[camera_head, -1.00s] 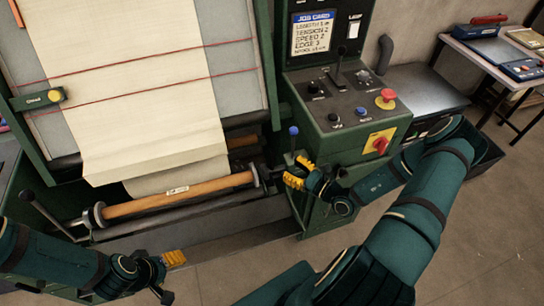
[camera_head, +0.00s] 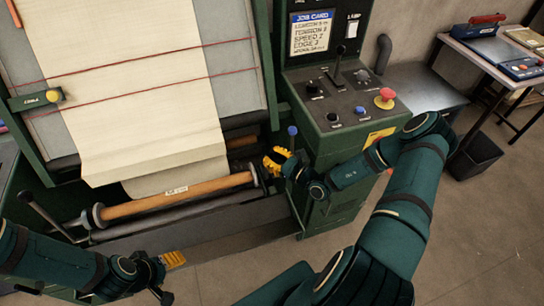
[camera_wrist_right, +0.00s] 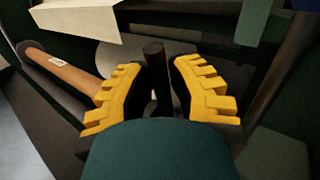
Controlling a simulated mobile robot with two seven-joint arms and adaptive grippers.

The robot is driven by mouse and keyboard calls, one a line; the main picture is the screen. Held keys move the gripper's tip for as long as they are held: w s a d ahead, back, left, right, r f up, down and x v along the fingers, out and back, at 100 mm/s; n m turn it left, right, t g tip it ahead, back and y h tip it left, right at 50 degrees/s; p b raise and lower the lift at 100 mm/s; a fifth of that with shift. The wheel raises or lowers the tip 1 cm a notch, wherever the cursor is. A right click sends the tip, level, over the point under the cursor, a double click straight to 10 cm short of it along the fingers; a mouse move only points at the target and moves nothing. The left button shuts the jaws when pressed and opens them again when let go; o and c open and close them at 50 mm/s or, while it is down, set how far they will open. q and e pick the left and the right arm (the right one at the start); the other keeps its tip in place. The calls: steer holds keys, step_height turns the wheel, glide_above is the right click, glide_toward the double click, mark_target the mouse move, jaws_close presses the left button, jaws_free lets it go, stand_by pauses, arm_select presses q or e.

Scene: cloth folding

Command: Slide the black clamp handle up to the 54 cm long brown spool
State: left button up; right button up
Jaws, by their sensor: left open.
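The brown spool (camera_head: 215,187) lies across the front of the machine under the pale cloth, with a small label and a dark end disc at each end. It also shows at the left in the right wrist view (camera_wrist_right: 78,74). My right gripper (camera_head: 276,158) is at the spool's right end. In the right wrist view its yellow fingers (camera_wrist_right: 157,72) are apart, with the upright black clamp handle (camera_wrist_right: 154,62) between them and gaps on both sides. In the head view I cannot make out this handle behind the gripper. My left gripper (camera_head: 174,260) is open, low and left, away from the spool.
A green control box (camera_head: 345,110) with knobs and a red button stands right of my right gripper. A blue-tipped lever (camera_head: 292,131) rises close behind it. Another dark lever (camera_head: 42,210) is at the machine's left. Bare floor (camera_head: 240,275) lies in front.

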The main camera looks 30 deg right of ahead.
jaws_close()
steer(key=shift+a, duration=0.15)
steer(key=a+p, duration=0.1)
steer(key=a, duration=0.1)
steer(key=w+a+p, duration=0.1)
steer(key=a+p, duration=0.1)
steer(key=a, duration=0.1)
steer(key=shift+w, duration=0.15)
steer(key=o, duration=0.7)
jaws_free()
steer(key=v, duration=1.2)
